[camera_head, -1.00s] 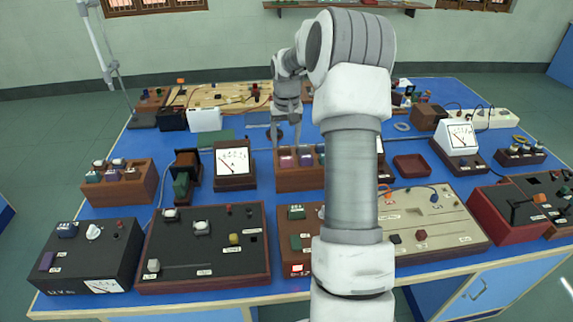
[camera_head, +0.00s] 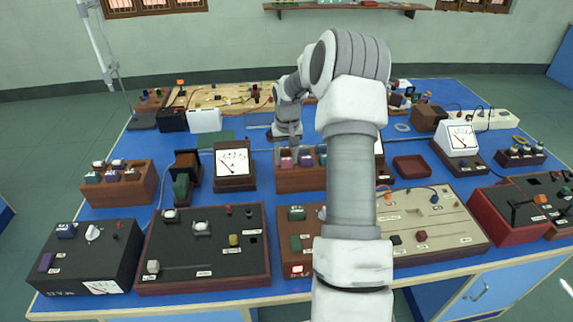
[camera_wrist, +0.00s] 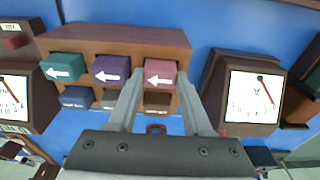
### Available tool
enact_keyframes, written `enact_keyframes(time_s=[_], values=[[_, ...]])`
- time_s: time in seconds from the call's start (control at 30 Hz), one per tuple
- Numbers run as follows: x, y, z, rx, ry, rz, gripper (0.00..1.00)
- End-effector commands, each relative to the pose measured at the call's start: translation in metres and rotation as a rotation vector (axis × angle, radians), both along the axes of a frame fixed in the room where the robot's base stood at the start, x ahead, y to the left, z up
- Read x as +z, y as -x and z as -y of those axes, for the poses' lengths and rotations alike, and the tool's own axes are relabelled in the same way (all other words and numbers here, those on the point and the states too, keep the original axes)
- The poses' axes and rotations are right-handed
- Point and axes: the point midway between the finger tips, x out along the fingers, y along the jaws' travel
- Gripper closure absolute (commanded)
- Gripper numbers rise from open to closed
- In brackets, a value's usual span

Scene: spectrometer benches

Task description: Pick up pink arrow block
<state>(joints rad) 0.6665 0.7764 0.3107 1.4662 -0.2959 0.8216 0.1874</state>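The pink arrow block (camera_wrist: 160,72), with a white arrow on its face, sits in a brown wooden holder (camera_wrist: 110,38) at the end of a row. A purple arrow block (camera_wrist: 112,69) and a teal arrow block (camera_wrist: 62,67) sit beside it. My gripper (camera_wrist: 159,82) is open, with one fingertip by each side of the pink block. I cannot tell whether they touch it. In the head view the pink block (camera_head: 286,163) is at the holder's left end, with my gripper (camera_head: 288,154) just above it, partly hidden by my wrist.
A meter (camera_wrist: 252,95) stands close beside the holder; it also shows in the head view (camera_head: 234,163). Another wooden holder with coloured blocks (camera_head: 118,188) stands farther left. Control boxes (camera_head: 203,245) line the front of the blue table. An empty red tray (camera_head: 411,167) lies right of my arm.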

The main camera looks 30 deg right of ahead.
Motion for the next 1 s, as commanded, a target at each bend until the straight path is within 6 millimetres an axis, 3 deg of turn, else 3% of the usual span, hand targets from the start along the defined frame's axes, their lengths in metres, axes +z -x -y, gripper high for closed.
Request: enact_keyframes(time_s=[0.03,0.23,0.63,0.9,1.0], values=[[0.0,0.0,0.0,0.0,0.0,0.0,0.66],[0.0,0.0,0.0,0.0,0.0,0.0,1.0],[0.008,0.0,0.0,0.001,0.002,0.001,1.0],[0.046,-0.001,0.003,0.0,0.004,0.003,1.0],[0.056,-0.002,0.026,-0.005,0.002,0.003,1.0]])
